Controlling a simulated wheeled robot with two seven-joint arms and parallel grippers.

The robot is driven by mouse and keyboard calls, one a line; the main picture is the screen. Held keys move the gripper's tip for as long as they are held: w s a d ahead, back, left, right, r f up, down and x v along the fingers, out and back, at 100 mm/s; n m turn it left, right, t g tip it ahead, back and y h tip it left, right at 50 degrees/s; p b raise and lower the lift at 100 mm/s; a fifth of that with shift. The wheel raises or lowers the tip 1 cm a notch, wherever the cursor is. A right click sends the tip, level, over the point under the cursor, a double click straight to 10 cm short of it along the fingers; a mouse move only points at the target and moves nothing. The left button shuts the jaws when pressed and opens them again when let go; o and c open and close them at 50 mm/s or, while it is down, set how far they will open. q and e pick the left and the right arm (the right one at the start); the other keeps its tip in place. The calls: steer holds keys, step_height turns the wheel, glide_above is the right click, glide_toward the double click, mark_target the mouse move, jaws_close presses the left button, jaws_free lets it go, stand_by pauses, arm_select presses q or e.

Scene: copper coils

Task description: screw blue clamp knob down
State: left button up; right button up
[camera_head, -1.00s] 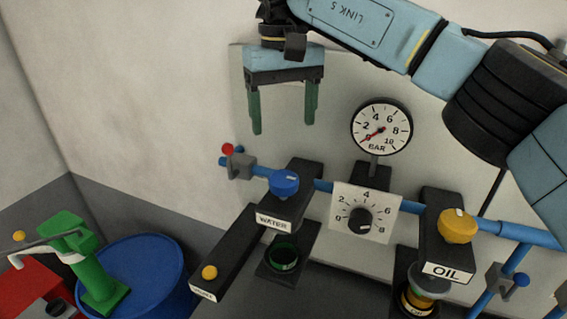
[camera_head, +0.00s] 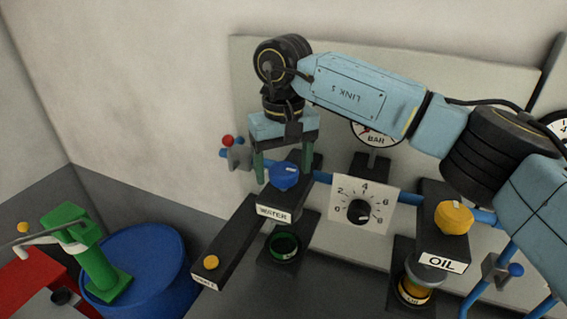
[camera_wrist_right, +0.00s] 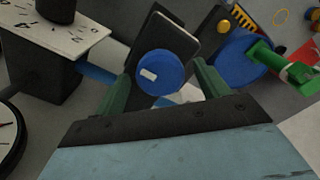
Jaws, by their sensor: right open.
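The blue clamp knob (camera_head: 284,175) sits on top of the black WATER block (camera_head: 273,213). In the right wrist view the round blue knob (camera_wrist_right: 160,73), with a white mark on its face, shows between my two green fingers. My right gripper (camera_head: 283,170) is open and points down at the WATER block, one finger on each side of the knob. In the right wrist view my right gripper (camera_wrist_right: 160,85) has a gap between each finger and the knob. Whether the fingertips reach the knob's full depth is hard to tell. My left gripper is not in view.
A white dial plate (camera_head: 351,213) with a black knob stands right of the WATER block, then the OIL block (camera_head: 443,262) with a yellow knob (camera_head: 454,217). A pressure gauge (camera_head: 372,132) is partly behind my arm. A blue drum (camera_head: 150,262) and green hand pump (camera_head: 90,262) stand left.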

steer(key=c, duration=1)
steer(key=shift+m, duration=0.3)
